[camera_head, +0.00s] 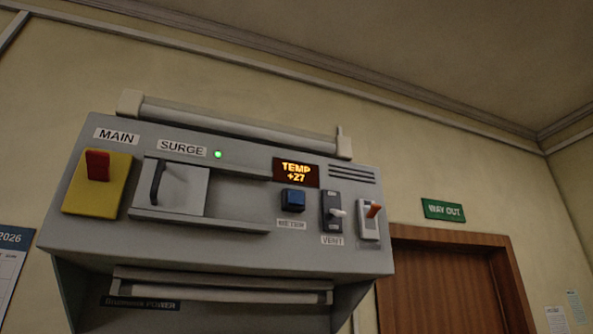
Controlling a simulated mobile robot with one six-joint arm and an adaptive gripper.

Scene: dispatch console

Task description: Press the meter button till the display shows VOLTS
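The meter button (293,200) is a blue square button on the grey console (250,256), above a METER label (291,224). The display (296,173) sits just above the button and reads TEMP +27 in orange letters. My gripper is not in view, and nothing touches the button.
Left of the button are a red MAIN switch (97,165) on a yellow plate and a sliding SURGE cover (180,187) with a dark handle. Close on its right are the VENT toggle (333,212) and an orange-tipped switch (371,213). A rail (235,120) runs along the top.

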